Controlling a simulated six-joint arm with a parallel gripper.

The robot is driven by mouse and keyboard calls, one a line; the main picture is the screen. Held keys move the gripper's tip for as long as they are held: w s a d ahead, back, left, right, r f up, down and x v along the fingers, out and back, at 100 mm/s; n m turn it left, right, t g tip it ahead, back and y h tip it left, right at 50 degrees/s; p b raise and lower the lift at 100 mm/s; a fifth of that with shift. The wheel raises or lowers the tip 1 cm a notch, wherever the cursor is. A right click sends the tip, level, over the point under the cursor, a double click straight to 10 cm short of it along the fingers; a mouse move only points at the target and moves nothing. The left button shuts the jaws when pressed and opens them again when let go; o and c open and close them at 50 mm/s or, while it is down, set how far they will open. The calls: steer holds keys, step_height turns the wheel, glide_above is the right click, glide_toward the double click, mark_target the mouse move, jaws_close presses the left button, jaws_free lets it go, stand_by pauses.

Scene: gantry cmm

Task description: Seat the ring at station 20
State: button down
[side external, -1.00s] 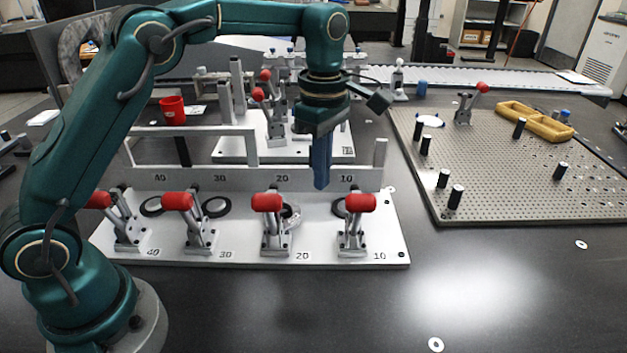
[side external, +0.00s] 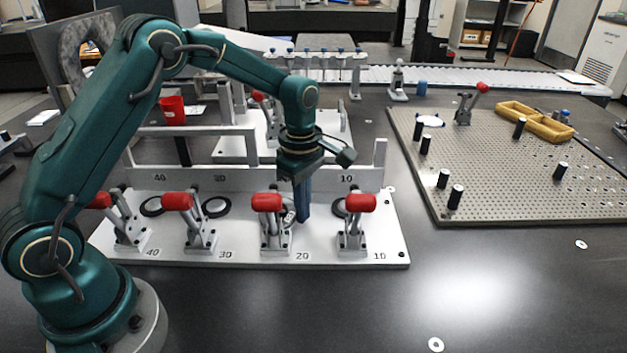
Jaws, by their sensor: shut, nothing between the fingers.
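Station 20 is on the white fixture plate (side external: 338,257). Its toggle clamp has a red handle (side external: 267,203) and stands in front of the seat. Part of a dark ring and a light metal part (side external: 289,217) show just right of the clamp; how the ring sits there cannot be told. My gripper (side external: 304,222) points down with its blue fingers shut and empty. In the picture the fingers come low beside this spot, between the station 20 and station 10 clamps. Contact with the ring or plate cannot be told.
An upright rail backs the plate. A perforated board (side external: 495,170) with black pegs is at right. Front table is mostly clear.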

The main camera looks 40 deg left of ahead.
steer(key=shift+s+a, duration=0.15)
steer(key=shift+a, duration=0.85)
steer(key=shift+d, duration=0.15)
